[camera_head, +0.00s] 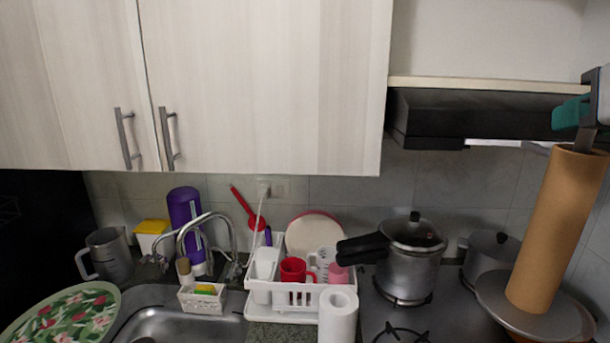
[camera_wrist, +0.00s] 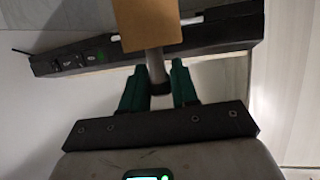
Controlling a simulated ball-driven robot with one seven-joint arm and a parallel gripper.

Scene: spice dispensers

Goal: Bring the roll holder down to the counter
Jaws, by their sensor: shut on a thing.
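The roll holder (camera_head: 552,235) shows at the right of the head view, with a brown cardboard tube on a post and a round grey base. It leans, its top to the right. My gripper (camera_head: 580,116) is at its top, shut on the grey post above the tube. In the wrist view the green fingers (camera_wrist: 158,88) close around the post (camera_wrist: 155,66), and the tube (camera_wrist: 146,22) is beyond it. The base overlaps the stove area in the picture; I cannot tell whether it touches anything. The counter (camera_head: 266,333) shows as a dark speckled strip at the bottom.
A pressure cooker (camera_head: 410,262) and another pot (camera_head: 488,256) stand on the stove, left of the holder. A white paper roll (camera_head: 338,317) stands in front of the dish rack (camera_head: 300,296). The range hood (camera_head: 480,115) is beside my gripper. The sink (camera_head: 180,318) is at left.

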